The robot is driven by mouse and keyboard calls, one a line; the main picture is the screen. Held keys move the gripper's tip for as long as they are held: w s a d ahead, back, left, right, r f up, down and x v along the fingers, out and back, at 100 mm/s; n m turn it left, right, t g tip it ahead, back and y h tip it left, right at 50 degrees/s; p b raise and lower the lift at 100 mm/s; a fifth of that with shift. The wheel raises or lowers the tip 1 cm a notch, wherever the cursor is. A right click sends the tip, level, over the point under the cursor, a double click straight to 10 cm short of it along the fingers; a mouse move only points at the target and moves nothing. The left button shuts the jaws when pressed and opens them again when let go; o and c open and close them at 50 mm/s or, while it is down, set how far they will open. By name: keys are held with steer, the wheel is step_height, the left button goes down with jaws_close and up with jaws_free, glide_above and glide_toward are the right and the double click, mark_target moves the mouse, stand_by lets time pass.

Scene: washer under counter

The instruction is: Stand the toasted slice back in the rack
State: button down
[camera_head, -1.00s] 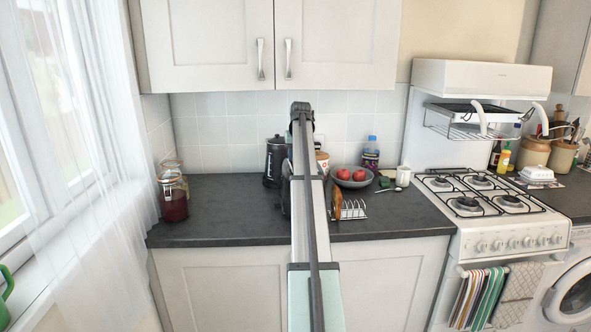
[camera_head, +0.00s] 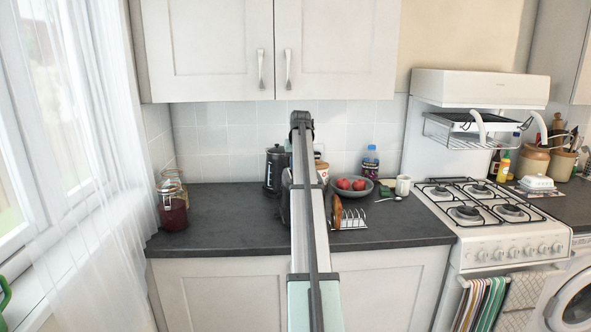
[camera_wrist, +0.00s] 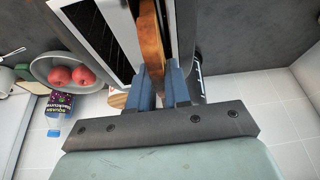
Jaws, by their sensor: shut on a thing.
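My gripper (camera_wrist: 161,88) is shut on a brown toasted slice (camera_wrist: 152,42) in the wrist view, with one blue finger on each side of it. The slice's far end runs out of the top of that picture. In the head view my gripper is hidden behind my arm. The wire toast rack (camera_head: 352,220) stands on the counter just right of my arm. A brown slice (camera_head: 337,211) shows upright at the rack's left end. I cannot tell whether this is the held slice, or whether it rests in the rack.
A grey bowl with red fruit (camera_head: 352,184) stands behind the rack, with a bottle (camera_head: 370,161) and a white mug (camera_head: 403,185) nearby. The hob (camera_head: 480,198) is right. The front left counter (camera_head: 225,225) is clear.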

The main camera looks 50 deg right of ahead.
step_height(320, 180, up, 13)
steer(key=shift+f, duration=0.15)
stand_by(0.7)
steer(key=s+d+f+m, duration=0.1)
steer(key=s+d+f, duration=0.3)
steer(key=s, duration=0.2)
steer(key=s+d+f+m, duration=0.1)
steer(key=s+d+f, duration=0.3)
steer(key=s, duration=0.3)
steer(key=s+f+n, duration=0.1)
steer(key=s+f, duration=0.6)
steer(key=shift+s+a+f, duration=0.25)
steer(key=shift+a+f, duration=0.1)
steer(key=shift+f, duration=0.05)
steer(key=shift+f, duration=0.1)
